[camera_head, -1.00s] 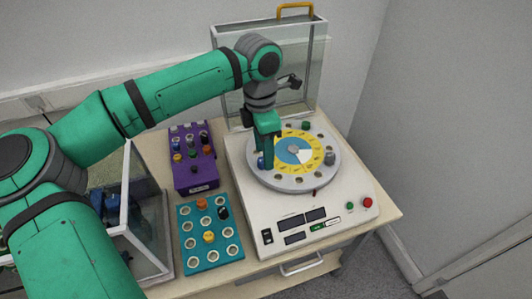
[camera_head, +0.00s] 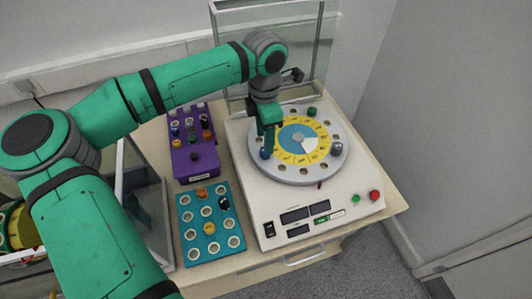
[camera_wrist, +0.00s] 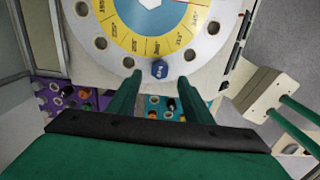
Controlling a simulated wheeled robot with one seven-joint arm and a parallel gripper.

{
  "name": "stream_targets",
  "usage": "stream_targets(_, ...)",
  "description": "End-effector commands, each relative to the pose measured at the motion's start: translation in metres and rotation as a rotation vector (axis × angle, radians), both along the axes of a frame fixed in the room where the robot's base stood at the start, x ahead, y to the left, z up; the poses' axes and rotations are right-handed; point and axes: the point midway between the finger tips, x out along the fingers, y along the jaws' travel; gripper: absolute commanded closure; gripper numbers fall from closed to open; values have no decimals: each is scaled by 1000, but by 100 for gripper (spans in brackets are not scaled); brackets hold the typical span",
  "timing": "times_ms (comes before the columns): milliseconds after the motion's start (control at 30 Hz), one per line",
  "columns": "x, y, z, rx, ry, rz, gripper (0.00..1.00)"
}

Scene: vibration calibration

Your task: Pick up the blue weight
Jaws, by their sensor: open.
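The blue weight (camera_head: 265,153) sits at the left rim of the round disc (camera_head: 285,177) on the white machine. In the wrist view the blue weight (camera_wrist: 160,69) shows its hexagonal top with a pale label. My gripper (camera_head: 268,147) points down over that rim and partly hides the weight in the head view. In the wrist view my gripper (camera_wrist: 160,78) is open, with one finger on each side of the weight and a gap at both sides. I cannot tell how far the fingertips are above the disc.
A green weight (camera_head: 312,112) and a grey weight (camera_head: 337,148) stand on the disc. A purple rack (camera_head: 197,163) and a teal rack (camera_head: 212,244) with several weights lie left of the machine. A glass cover (camera_head: 224,70) stands behind; a glass case (camera_head: 140,190) stands at left.

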Motion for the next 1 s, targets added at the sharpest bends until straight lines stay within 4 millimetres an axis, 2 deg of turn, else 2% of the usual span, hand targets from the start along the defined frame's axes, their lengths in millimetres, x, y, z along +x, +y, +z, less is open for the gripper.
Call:
stream_targets(333,-2,-1,-44,-1,3,9,54)
stream_targets(600,-2,-1,-48,1,1,8,54)
stream_targets(700,-2,-1,-48,1,1,7,78)
stream_targets(800,-2,-1,-48,1,1,7,98)
stream_targets(1000,-2,-1,-48,1,1,7,98)
